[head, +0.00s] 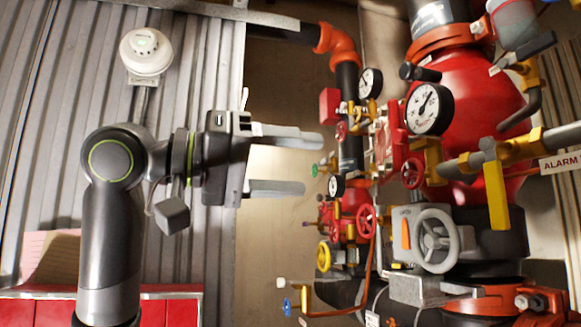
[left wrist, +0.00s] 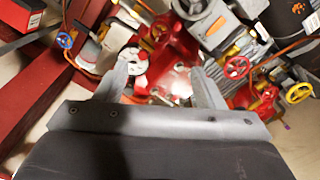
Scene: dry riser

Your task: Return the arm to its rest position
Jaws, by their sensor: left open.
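My left arm rises at the left of the head view and bends right, with its left gripper (head: 300,163) pointing toward the valve assembly. The two fingers are apart and nothing shows between them. In the left wrist view the left gripper (left wrist: 160,85) is also open, with red pipework and valves (left wrist: 165,75) behind its fingers. In the head view the fingertips appear just left of the small valves and gauges; I cannot tell the exact depth gap. My right gripper is not in view.
A red riser valve (head: 465,90) with pressure gauges (head: 429,109), a grey handwheel (head: 436,238) and a red handwheel (head: 366,220) fills the right side. Corrugated wall (head: 60,110) with a white round detector (head: 146,52) stands behind my arm. Red boxes (head: 170,312) lie low at left.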

